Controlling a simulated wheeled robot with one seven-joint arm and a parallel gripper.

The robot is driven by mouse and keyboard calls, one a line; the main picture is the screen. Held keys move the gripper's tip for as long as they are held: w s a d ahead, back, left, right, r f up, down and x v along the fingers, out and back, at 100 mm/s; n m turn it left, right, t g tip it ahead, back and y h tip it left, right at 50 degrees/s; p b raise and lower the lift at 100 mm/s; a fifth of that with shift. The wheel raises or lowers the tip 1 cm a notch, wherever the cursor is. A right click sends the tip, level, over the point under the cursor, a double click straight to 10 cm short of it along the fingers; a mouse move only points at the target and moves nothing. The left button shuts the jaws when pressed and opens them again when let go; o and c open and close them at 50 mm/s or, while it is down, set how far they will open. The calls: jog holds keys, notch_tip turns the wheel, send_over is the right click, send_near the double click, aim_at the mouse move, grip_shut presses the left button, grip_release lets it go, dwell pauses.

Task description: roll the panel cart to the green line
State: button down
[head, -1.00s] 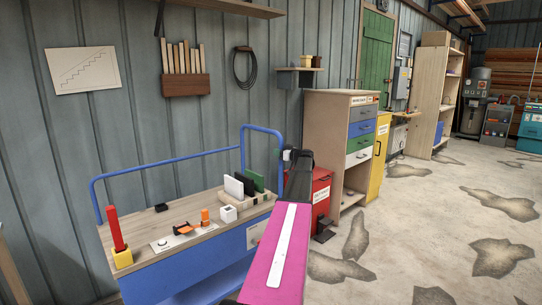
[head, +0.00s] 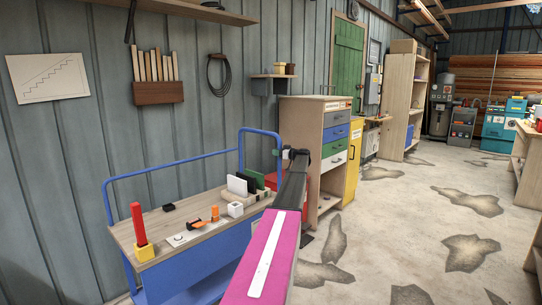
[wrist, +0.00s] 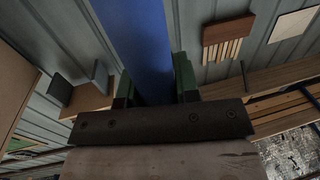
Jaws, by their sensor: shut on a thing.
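The panel cart (head: 200,262) is a blue cart with a wood top and a blue tube rail (head: 180,165). It stands along the grey wall at lower left. My gripper (head: 292,153) is at the cart's right end, by the rail's far end; my arm partly hides it in the head view. In the wrist view, my gripper (wrist: 154,88) is shut on the blue rail (wrist: 140,45), which passes between its green-sided fingers. The cart's lower right side is hidden behind my arm. I see no green line in either view.
A drawer cabinet (head: 300,128) stands just beyond the cart's right end, with a red box (head: 272,185) partly hidden behind my arm. A yellow cabinet (head: 353,160) follows. Stained open floor (head: 400,225) lies to the right. A wooden bench (head: 526,165) stands at the right edge.

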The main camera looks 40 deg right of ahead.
jog(key=w+d, duration=0.1)
jog(key=d, duration=1)
jog(key=shift+d, duration=0.4)
jog(key=shift+d+r, duration=0.1)
jog(key=shift+d, duration=0.05)
jog(key=c, duration=0.8)
grip_release()
jog(key=shift+c, duration=0.2)
jog(key=v, duration=1)
jog(key=shift+s, duration=0.4)
jog(key=shift+s, duration=0.1)
